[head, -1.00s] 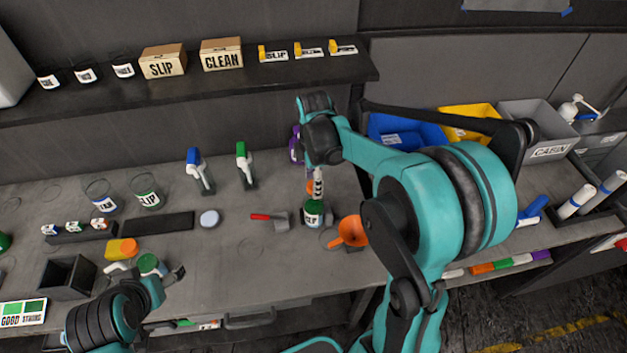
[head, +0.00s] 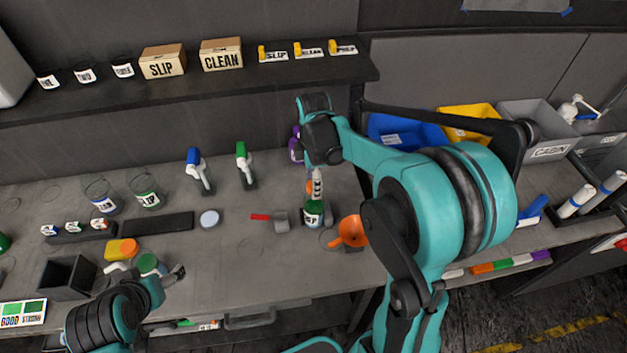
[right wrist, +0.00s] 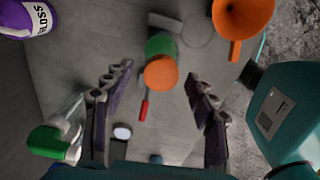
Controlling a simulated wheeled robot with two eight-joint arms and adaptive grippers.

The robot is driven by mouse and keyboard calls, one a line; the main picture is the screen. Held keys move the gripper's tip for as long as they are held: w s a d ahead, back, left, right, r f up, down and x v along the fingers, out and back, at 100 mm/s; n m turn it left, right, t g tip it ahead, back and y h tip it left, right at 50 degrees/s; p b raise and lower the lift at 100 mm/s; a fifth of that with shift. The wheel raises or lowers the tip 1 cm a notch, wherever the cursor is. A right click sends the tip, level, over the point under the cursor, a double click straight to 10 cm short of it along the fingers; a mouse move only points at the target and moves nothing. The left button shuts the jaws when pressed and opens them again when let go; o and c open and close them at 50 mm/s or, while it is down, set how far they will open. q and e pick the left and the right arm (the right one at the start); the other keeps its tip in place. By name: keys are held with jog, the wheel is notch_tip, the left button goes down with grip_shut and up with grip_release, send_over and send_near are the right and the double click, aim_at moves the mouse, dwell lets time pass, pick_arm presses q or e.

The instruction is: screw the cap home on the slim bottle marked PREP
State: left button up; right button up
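The slim PREP bottle (head: 314,209) stands upright on the bench with a green body and a partly hidden label ending in "EP". In the right wrist view its orange cap (right wrist: 161,71) sits over the green body (right wrist: 161,45). Whether the cap is fully seated cannot be told. My right gripper (head: 318,184) points down above the bottle. In the right wrist view the right gripper (right wrist: 160,71) is open, its fingers apart on either side of the cap with clear gaps. My left gripper (head: 178,272) is low over the left bench; its opening is unclear.
An orange funnel (head: 350,232) stands close right of the bottle, and a red-handled scraper (head: 270,217) lies close left. A purple bottle (head: 296,147) stands behind. Blue-topped (head: 199,170) and green-topped (head: 244,165) spray bottles stand farther left. The bench front centre is clear.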

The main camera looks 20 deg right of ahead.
notch_tip(320, 180, up, 12)
dwell(0.6)
